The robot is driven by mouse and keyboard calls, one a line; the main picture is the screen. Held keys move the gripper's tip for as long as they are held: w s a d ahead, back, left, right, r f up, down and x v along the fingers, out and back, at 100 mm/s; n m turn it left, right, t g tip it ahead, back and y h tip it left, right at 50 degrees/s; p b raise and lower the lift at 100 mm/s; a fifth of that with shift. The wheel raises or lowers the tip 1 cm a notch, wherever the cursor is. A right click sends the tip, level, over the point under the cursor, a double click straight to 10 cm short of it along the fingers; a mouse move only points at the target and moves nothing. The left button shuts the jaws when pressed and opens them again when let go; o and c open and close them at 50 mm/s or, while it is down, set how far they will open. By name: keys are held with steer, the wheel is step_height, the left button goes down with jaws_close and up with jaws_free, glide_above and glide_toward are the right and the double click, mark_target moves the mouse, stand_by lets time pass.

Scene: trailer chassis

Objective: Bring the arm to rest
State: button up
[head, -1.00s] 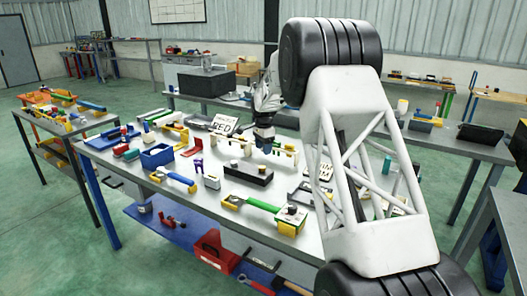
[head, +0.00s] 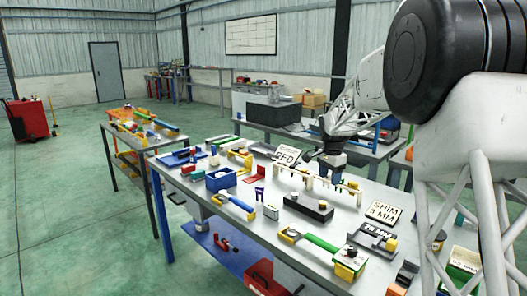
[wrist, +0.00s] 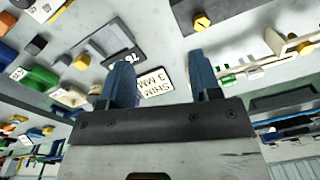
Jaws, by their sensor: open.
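My gripper (wrist: 160,75) shows in the wrist view with its two blue fingers apart and nothing between them. In the head view my gripper (head: 330,172) hangs at the end of my white arm over the middle of the workbench (head: 285,225). It is partly hidden by its own wrist and by a rail of cream-coloured posts (head: 322,182) close to it. Whether it touches that rail I cannot tell.
The bench holds a black block (head: 308,207), a blue bin (head: 220,180), a green-handled tool (head: 320,241) and a SHIM 3 MM plate (head: 384,211). A smaller table (head: 150,148) stands at left. A red cart (head: 28,118) stands far left, with open green floor between.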

steer(key=s+a+r+n+t, duration=0.1)
steer(key=s+a+r+n, duration=0.2)
steer(key=s, duration=1.1)
steer(key=s+a+r+n, duration=0.1)
steer(key=s+r+n, duration=0.3)
steer(key=s, duration=0.9)
steer(key=s+a+f+n, duration=0.1)
steer(key=s+f+n, duration=0.1)
steer(key=s, duration=1.2)
steer(key=s+f+n+t, duration=0.1)
steer(key=s+f+n, duration=0.2)
steer(key=s, duration=1.1)
steer(key=shift+s+a, duration=0.3)
steer(key=shift+a, duration=0.05)
